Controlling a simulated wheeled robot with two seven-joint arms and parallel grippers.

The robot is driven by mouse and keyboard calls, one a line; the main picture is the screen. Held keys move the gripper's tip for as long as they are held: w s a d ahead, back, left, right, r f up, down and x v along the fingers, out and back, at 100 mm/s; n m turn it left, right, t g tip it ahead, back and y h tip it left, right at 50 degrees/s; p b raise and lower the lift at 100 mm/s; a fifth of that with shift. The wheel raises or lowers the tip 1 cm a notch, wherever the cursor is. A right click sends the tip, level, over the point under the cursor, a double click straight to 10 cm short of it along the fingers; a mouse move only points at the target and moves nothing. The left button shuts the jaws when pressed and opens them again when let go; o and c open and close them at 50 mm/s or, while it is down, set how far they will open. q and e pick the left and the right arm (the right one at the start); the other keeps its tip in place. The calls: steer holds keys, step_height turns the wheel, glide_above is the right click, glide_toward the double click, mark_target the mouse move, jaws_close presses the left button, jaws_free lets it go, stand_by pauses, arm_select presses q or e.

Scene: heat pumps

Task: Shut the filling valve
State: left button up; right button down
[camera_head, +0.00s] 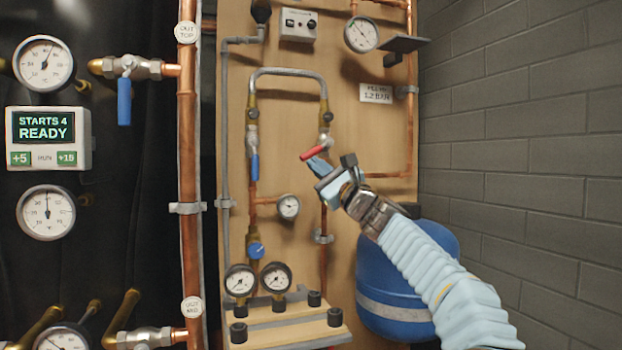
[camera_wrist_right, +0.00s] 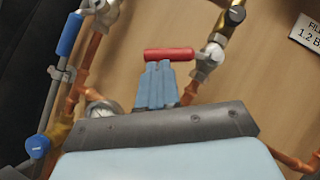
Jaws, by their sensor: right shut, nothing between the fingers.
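A small valve with a red lever (camera_head: 313,153) sits on the right leg of the looped grey hose on the wooden board. The lever points left, roughly across the upright pipe. The red lever also shows in the right wrist view (camera_wrist_right: 168,54), with its metal valve body (camera_wrist_right: 209,62) at its right end. My right gripper (camera_head: 318,166) is shut and empty, its light blue fingertips (camera_wrist_right: 157,84) right at the lever's lower side. I cannot tell whether they touch it. A second valve with a blue lever (camera_head: 255,166) on the left leg has its lever along the pipe. My left gripper is not in view.
A "FILL MIN" label (camera_head: 376,93) is right of the loop. A small gauge (camera_head: 288,207) and two larger gauges (camera_head: 258,279) are below. A blue tank (camera_head: 405,285) stands under my right arm. A thick copper pipe (camera_head: 187,120) runs up the left.

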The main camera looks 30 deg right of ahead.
steer(key=shift+w+a+r+p, duration=0.2)
steer(key=shift+a+r+p, duration=0.05)
steer(key=shift+a+r, duration=0.4)
steer(key=shift+w+a+r+p, duration=0.15)
steer(key=shift+a+r+p, duration=0.1)
steer(key=shift+a+r, duration=0.35)
steer(key=shift+r, duration=0.15)
steer(key=shift+d, duration=0.1)
steer(key=b, duration=0.4)
glide_toward(308, 155)
steer(key=s+a+f, duration=0.1)
steer(key=a+f, duration=0.3)
steer(key=f, duration=0.1)
steer(key=shift+s+a, duration=0.15)
steer(key=shift+s, duration=0.15)
